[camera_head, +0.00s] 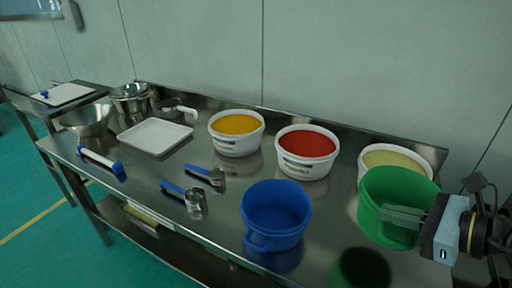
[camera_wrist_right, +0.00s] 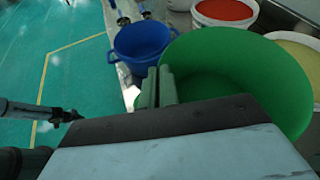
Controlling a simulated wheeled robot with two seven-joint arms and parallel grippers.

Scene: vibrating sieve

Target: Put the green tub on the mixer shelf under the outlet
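The green tub (camera_head: 385,195) is upright and empty-looking at the right end of the steel table. It also shows large in the right wrist view (camera_wrist_right: 235,75). My right gripper (camera_head: 385,214) comes in from the right; in the right wrist view its two fingers (camera_wrist_right: 158,88) are close together at the tub's wall, shut on it. A dark green reflection lies apart below the tub, so it appears raised a little above the table. My left gripper is not in view. No mixer shelf or outlet can be made out.
A blue tub (camera_head: 276,215) stands left of the green one. White tubs of yellow (camera_head: 237,135), red (camera_head: 306,155) and pale (camera_head: 397,158) material stand behind. Scoops (camera_head: 195,200), a white tray (camera_head: 155,137) and metal bowls (camera_head: 88,120) lie further left on the steel table (camera_head: 225,220).

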